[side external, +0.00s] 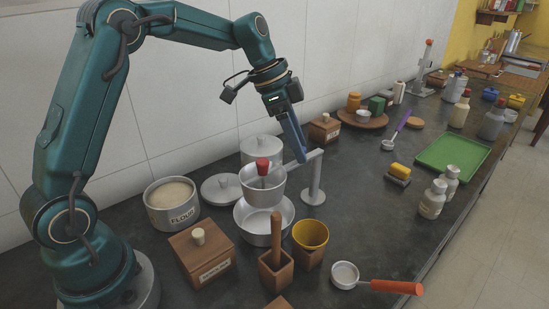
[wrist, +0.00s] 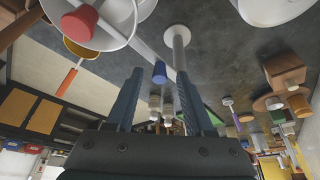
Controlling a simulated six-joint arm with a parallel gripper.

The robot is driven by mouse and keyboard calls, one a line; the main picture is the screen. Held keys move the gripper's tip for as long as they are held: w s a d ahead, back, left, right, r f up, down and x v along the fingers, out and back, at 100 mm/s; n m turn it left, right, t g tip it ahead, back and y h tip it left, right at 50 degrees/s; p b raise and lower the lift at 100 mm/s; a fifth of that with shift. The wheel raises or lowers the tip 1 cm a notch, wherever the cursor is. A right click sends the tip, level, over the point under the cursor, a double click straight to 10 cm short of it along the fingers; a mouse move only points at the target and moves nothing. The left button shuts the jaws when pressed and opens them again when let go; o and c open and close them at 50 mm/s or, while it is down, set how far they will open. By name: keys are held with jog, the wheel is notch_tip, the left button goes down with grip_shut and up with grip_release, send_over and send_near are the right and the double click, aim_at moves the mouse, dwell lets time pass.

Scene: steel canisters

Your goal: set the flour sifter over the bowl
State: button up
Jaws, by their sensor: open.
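The flour sifter (side external: 258,186) is a small steel pan with a red knob (side external: 262,164). In the side view it appears above the wider steel bowl (side external: 262,226); I cannot tell whether it touches the rim. A pale bar runs right from the sifter toward an upright post (side external: 316,178) on a round base. My gripper (side external: 302,158) points down beside this bar, right of the sifter. In the wrist view my gripper (wrist: 159,95) is open, with a blue end piece (wrist: 159,72) of a bar showing between the fingers. Contact cannot be told.
A flour canister (side external: 172,208), a lid (side external: 221,189) and a wooden box (side external: 203,255) stand left of the bowl. A yellow cup (side external: 311,234), a wooden holder (side external: 275,270) and an orange-handled scoop (side external: 390,287) are in front. The counter right of the post has free room.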

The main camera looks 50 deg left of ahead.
jog(key=v, duration=0.5)
jog(key=s+d+r+n+t+y, duration=0.1)
jog(key=s+d+r, duration=0.15)
jog(key=s, duration=0.25)
jog(key=s+d+r+t, duration=0.1)
jog(key=s+d+r, duration=0.15)
jog(key=s, duration=0.35)
jog(key=s+a+f+n+y, duration=0.2)
jog(key=s+f+n, duration=0.5)
jog(key=s+n, duration=0.1)
jog(key=shift+s+f, duration=0.3)
jog(key=shift+s, duration=0.6)
